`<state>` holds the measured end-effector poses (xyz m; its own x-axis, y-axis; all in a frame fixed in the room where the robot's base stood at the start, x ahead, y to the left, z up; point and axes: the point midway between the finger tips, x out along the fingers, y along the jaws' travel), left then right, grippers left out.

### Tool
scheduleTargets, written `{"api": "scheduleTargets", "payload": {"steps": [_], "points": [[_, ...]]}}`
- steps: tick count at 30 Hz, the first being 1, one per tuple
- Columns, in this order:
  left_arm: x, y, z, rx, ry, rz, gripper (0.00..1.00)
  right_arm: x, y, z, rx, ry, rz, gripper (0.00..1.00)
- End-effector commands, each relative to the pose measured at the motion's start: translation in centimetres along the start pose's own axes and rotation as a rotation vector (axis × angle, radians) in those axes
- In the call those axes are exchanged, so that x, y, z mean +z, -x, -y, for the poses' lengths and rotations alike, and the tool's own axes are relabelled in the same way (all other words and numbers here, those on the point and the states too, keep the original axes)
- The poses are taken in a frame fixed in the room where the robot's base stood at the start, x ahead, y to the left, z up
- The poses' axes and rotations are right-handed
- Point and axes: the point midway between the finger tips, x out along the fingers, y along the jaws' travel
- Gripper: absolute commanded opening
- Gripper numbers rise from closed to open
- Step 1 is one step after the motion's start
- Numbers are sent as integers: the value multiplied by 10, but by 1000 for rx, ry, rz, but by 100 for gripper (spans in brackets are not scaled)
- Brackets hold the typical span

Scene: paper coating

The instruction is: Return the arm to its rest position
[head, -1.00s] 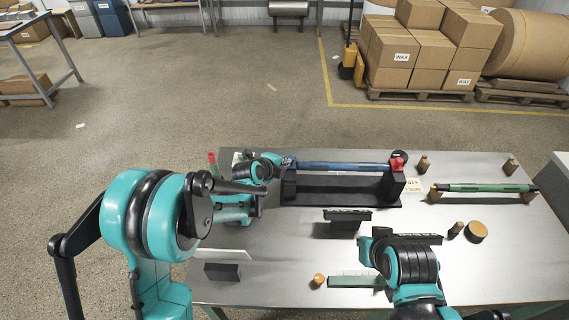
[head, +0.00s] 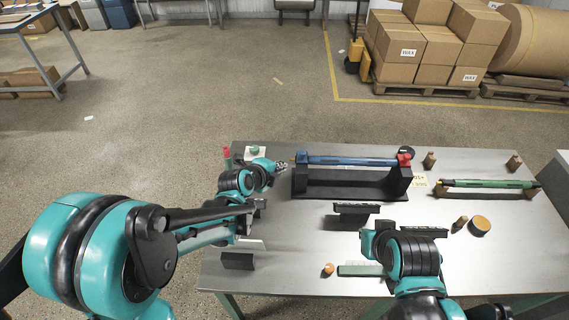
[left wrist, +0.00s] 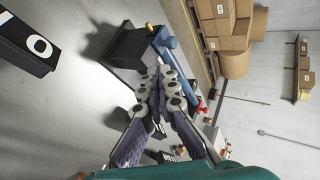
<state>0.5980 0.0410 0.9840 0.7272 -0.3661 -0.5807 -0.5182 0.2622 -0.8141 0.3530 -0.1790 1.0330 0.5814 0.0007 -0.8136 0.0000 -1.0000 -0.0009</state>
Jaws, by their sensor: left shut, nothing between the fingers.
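My left gripper (head: 281,167) is shut and empty at the left end of the black stand (head: 350,190), which carries a blue roller (head: 350,161). It appears a little apart from the roller's end. In the left wrist view the closed fingers (left wrist: 158,75) point toward the stand and the blue roller (left wrist: 168,50). My left arm reaches in from the left over the table's left edge. My right arm is at the lower right of the table, with its gripper end hidden behind its own wrist, so its fingers do not show.
The metal table (head: 310,225) also holds a green roller (head: 490,184) on wooden supports, a small black stand (head: 352,215), an orange-topped round piece (head: 479,225) and a red upright piece (head: 227,155). Boxes (head: 430,45) stand far behind.

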Motion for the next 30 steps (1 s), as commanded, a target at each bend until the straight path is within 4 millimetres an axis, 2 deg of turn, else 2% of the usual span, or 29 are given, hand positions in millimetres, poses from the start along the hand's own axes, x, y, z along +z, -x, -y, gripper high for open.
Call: {"api": "scheduleTargets", "payload": {"steps": [16,19,23,26,30], "points": [[0,2,0,0,1,0,0,0,0,0,0,0,0,0],[1,8,0,7,37,5,0,0,0,0,0,0,0,0],[4,37,-1,40,219,31,0,0,0,0,0,0,0,0],[7,74,-9,77,457,78,0,0,0,0,0,0,0,0],[10,129,-28,113,832,172,0,0,0,0,0,0,0,0]]}}
